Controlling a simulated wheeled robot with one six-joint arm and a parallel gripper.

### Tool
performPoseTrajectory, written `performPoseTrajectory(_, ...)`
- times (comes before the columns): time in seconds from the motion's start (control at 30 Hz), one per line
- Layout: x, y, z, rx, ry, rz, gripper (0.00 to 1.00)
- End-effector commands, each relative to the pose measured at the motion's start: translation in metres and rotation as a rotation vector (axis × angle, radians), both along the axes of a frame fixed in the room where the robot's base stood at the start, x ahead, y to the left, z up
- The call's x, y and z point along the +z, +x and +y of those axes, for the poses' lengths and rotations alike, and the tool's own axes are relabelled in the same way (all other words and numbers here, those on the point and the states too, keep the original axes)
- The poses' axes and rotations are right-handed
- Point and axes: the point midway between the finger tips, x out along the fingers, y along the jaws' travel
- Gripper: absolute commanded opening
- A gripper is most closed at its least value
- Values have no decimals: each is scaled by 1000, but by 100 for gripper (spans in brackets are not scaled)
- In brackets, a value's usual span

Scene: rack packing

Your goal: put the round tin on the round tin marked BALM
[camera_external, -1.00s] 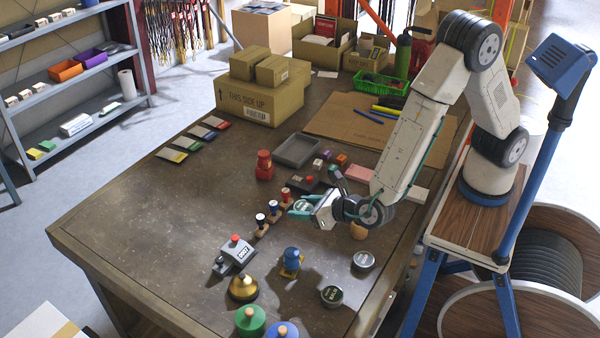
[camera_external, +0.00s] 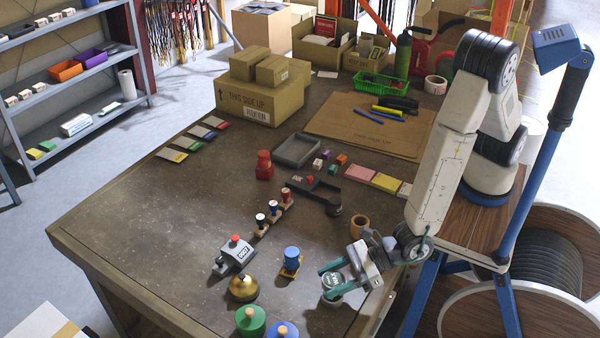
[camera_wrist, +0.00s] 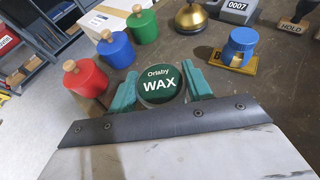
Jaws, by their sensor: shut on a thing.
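My gripper (camera_external: 334,280) is shut on a round tin (camera_external: 335,279) near the table's front right edge. In the wrist view the tin (camera_wrist: 161,82) has a green lid reading "Ortaby WAX" and sits level between the teal fingers (camera_wrist: 163,90). In the external view the held tin is right over the round tin marked BALM (camera_external: 331,300), of which only a small lower part shows. I cannot tell whether the two tins touch. In the wrist view the BALM tin is hidden below the held one.
A blue stamp-like piece (camera_external: 291,260) on a yellow base and a brass bell (camera_external: 243,287) stand left of my gripper. Green (camera_external: 250,320) and blue (camera_external: 282,331) lidded pots stand at the front edge. A wooden cup (camera_external: 359,225) is behind my gripper.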

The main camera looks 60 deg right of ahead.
Motion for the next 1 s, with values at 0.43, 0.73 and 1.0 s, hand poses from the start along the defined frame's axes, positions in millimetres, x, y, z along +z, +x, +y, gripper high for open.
performPoseTrajectory(0.43,-31,0,0,-1,0,-1,26)
performPoseTrajectory(0.73,-34,0,0,-1,0,0,72)
performPoseTrajectory(1.0,-31,0,0,-1,0,-1,72)
